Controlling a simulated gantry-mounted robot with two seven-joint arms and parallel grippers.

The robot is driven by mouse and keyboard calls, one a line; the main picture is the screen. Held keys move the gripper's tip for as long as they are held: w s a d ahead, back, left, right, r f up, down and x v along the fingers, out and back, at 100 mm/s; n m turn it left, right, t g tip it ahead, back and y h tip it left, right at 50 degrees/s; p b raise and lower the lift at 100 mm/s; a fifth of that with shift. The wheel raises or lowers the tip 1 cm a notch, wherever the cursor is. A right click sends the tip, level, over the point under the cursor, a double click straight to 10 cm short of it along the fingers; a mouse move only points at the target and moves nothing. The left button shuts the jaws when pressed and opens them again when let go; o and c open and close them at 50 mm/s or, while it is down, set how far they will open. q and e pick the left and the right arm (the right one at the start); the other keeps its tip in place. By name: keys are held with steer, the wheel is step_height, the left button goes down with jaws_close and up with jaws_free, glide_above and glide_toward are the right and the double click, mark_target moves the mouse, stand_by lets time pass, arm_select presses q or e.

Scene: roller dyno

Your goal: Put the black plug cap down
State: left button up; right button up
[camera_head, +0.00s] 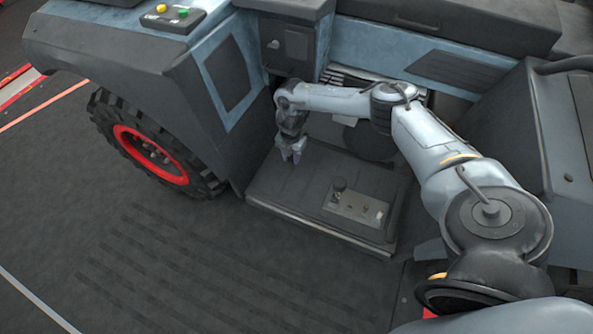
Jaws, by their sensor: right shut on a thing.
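My right gripper (291,156) hangs pointing down over the left part of the dark step platform (285,190). It is shut on the black plug cap, which is too small and dark to make out between the fingers. The fingertips look close to the platform surface; whether the cap touches it cannot be told. A metal panel (356,206) with a black round knob-like part (339,185) and small fittings sits on the platform, to the right of and nearer than the gripper. My left gripper is not in view.
A black tyre with a red rim (150,153) stands left of the platform. A blue-grey vehicle body (228,75) rises behind and left of the gripper. The platform between gripper and panel is bare.

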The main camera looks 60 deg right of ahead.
mark_target(291, 171)
steer(key=shift+f+b, duration=1.5)
steer(key=shift+f, duration=1.3)
steer(key=o, duration=1)
steer(key=shift+f, duration=0.1)
steer(key=shift+o, duration=0.2)
step_height(291, 171, up, 12)
steer(key=p, duration=0.6)
steer(key=shift+f+p, duration=0.25)
steer(key=shift+p, duration=0.05)
steer(key=shift+r, duration=0.45)
